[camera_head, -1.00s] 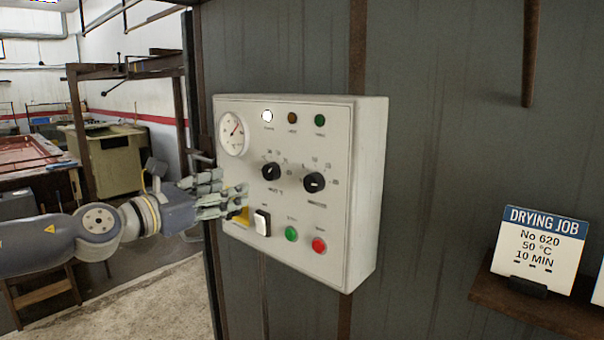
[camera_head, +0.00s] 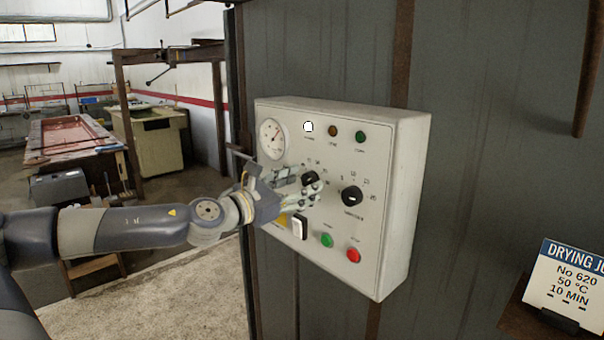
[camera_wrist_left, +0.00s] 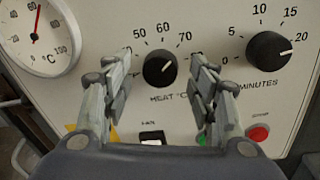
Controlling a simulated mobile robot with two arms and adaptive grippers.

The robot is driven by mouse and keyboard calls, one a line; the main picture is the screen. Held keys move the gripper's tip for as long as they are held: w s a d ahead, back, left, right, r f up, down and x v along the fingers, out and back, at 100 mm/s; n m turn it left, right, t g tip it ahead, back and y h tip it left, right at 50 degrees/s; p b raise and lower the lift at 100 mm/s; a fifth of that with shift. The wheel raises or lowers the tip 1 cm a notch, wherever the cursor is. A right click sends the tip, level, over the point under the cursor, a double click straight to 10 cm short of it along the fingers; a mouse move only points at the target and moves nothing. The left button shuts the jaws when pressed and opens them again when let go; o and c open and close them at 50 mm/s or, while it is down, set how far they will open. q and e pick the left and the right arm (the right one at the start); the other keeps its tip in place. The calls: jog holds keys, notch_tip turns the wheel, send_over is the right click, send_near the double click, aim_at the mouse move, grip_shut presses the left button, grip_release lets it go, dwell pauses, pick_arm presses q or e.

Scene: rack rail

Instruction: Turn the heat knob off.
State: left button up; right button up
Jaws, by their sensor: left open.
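The heat knob (camera_wrist_left: 160,69) is a round black knob with a light pointer line, under a scale with 50, 60 and 70. The pointer is tilted up to the right. In the head view the heat knob (camera_head: 310,178) is partly covered by my left gripper. My left gripper (camera_head: 312,188) is open at the panel. In the left wrist view its two fingers (camera_wrist_left: 162,62) stand on either side of the knob, with visible gaps; I cannot tell whether they touch the panel. My right gripper is not in view.
The pale control box (camera_head: 405,190) also carries a temperature gauge (camera_head: 272,139), a minutes knob (camera_head: 352,196), a white-black fan switch (camera_head: 299,227), a green button (camera_head: 327,240) and a red button (camera_head: 353,256). A drying job card (camera_head: 570,285) stands on a shelf at right.

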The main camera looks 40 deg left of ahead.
pick_arm(q)
jog(key=shift+w, duration=0.5)
jog(key=c, duration=1.1)
jog(key=shift+o, duration=0.2)
